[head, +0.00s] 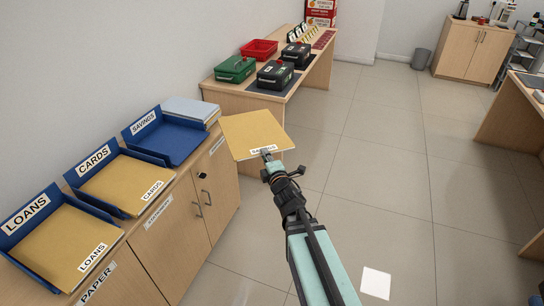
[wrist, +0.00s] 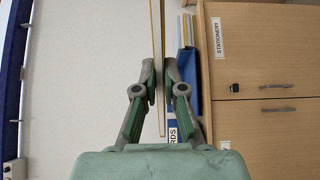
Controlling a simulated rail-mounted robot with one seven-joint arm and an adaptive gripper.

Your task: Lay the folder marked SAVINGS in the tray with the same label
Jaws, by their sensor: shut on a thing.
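A tan folder (head: 254,132) is held up in the air, to the right of the cabinet top in the head view. Its white label is partly covered by my gripper (head: 269,157), and the word on it is hard to read. My gripper is shut on the folder's near edge. In the wrist view the folder (wrist: 158,60) shows edge-on between the fingertips (wrist: 162,88). The blue tray labelled SAVINGS (head: 176,145) is on the cabinet top, left of the folder, and its bottom is bare.
The CARDS tray (head: 78,186) and LOANS tray (head: 12,262) each hold a labelled tan folder. Pale papers (head: 192,109) lie behind the SAVINGS tray. A counter (head: 245,98) beyond carries a green box (head: 235,69), dark boxes and a red tray (head: 259,49).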

